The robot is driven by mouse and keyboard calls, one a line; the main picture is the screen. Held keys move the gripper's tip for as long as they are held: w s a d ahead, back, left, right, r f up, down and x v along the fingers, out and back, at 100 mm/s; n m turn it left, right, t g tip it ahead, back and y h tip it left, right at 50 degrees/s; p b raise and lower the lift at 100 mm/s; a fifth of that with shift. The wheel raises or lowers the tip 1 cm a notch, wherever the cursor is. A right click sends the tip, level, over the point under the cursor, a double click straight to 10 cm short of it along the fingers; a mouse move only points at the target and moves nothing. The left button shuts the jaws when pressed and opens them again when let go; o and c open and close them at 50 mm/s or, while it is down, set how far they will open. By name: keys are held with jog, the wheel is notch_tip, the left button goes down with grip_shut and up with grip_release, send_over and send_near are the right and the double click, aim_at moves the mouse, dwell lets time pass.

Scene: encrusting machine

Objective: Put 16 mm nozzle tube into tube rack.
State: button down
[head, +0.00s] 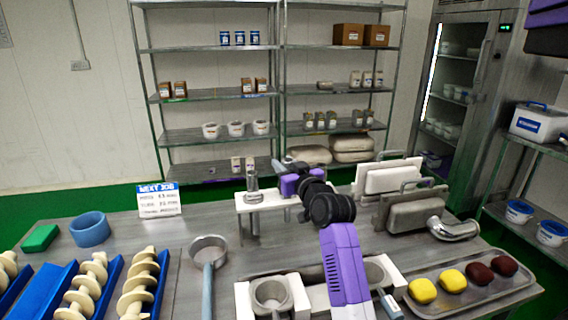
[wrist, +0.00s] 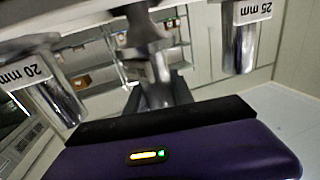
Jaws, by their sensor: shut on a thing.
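The tube rack (head: 275,202) is a white raised plate on the table, left of my wrist. One metal tube (head: 253,184) stands in its left part. My gripper (wrist: 155,92) is shut on a metal tube (wrist: 150,58) with a wider collar, taken as the 16 mm nozzle tube; no label shows on it. In the wrist view it is between a tube labelled 20 mm (wrist: 52,92) at left and one labelled 25 mm (wrist: 240,40) at right. In the head view my purple gripper hides much of the rack's right part. I cannot tell whether the held tube is seated.
Grey and white plate parts with handles (head: 412,208) and a metal elbow pipe (head: 455,229) stand close on the right. A long-handled round pan (head: 208,250) is at front left. A tray (head: 498,291) of yellow and dark red pieces lies at front right.

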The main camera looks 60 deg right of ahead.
jog(key=shift+f+b, duration=0.8)
jog(key=shift+f, duration=0.4)
jog(key=c, duration=0.8)
grip_release()
jog(key=shift+p+v, duration=0.85)
jog(key=shift+v, duration=2.9)
